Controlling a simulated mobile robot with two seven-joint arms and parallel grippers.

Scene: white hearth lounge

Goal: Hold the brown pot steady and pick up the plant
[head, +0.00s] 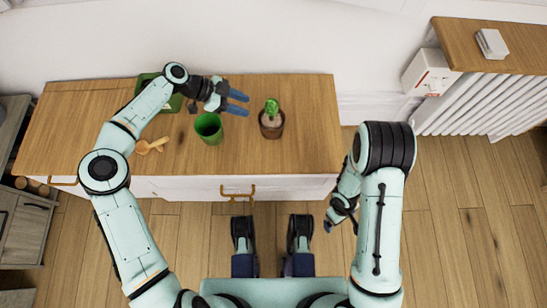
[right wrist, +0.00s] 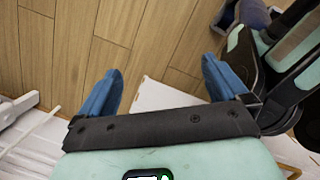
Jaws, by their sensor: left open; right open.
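The brown pot (head: 271,129) stands upright on the wooden cabinet top, right of its middle. The green plant (head: 271,107) sits in it, rising from the soil. My left gripper (head: 240,103) is open and empty, a short way left of the plant, with its blue fingers pointing right towards it. My right gripper (head: 328,227) hangs low in front of the cabinet, away from the pot. In the right wrist view the right gripper (right wrist: 160,85) has its blue fingers spread apart with nothing between them.
An empty-looking green pot (head: 209,128) stands left of the brown pot. A green container (head: 160,96) lies partly behind my left arm. Wooden tools (head: 151,146) lie on the cabinet top (head: 308,100), which is clear right of the plant. A radiator (head: 490,104) stands at the right.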

